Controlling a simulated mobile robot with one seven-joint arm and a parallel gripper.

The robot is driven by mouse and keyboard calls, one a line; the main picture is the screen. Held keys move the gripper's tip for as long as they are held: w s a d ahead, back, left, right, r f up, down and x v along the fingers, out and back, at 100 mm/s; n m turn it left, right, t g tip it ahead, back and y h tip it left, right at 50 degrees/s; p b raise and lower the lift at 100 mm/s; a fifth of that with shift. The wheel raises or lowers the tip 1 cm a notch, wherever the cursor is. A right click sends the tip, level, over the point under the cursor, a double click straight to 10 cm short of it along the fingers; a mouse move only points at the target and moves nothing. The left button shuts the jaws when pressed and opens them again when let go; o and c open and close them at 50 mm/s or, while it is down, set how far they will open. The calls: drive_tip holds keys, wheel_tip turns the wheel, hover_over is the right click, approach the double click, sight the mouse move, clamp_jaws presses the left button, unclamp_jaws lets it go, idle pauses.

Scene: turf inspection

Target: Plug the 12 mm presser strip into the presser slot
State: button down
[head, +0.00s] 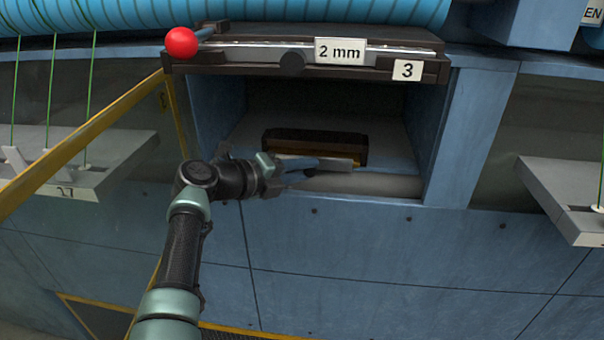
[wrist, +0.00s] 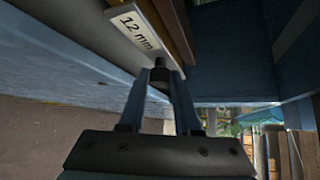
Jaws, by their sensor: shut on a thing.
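The 12 mm presser strip (wrist: 176,28) shows in the wrist view as a brown bar with a pale front plate and a "12 mm" label. A dark knob (wrist: 160,82) on its front is between my fingertips. My gripper (wrist: 161,76) is shut on this knob. In the head view the dark strip (head: 314,146) is inside the blue bay, and my gripper (head: 318,163) reaches it from the left. Above the bay opening is a dark holder (head: 410,40) with a metal bar in it, labelled "2 mm". I cannot tell which recess is the presser slot.
A red ball knob (head: 181,44) sticks out at the holder's left end, and a black knob (head: 291,63) on its front. The bay's blue side wall (head: 463,130) stands to the right. A yellow-edged clear panel (head: 95,140) is on the left. Grey trays (head: 570,205) flank the bay.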

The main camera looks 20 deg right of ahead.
drive_tip(key=shift+w+d+r+b, duration=0.15)
drive_tip(key=shift+w+d+b, duration=0.3)
drive_tip(key=shift+b, duration=0.7)
drive_tip(key=shift+w+f+b, duration=0.3)
drive_tip(key=shift+w+b, duration=0.5)
drive_tip(key=shift+b, duration=0.95)
drive_tip(key=shift+w+d+r+b, duration=0.25)
drive_tip(key=shift+w+b, duration=0.1)
drive_tip(key=shift+b, duration=1.2)
drive_tip(key=c, duration=0.5)
unclamp_jaws()
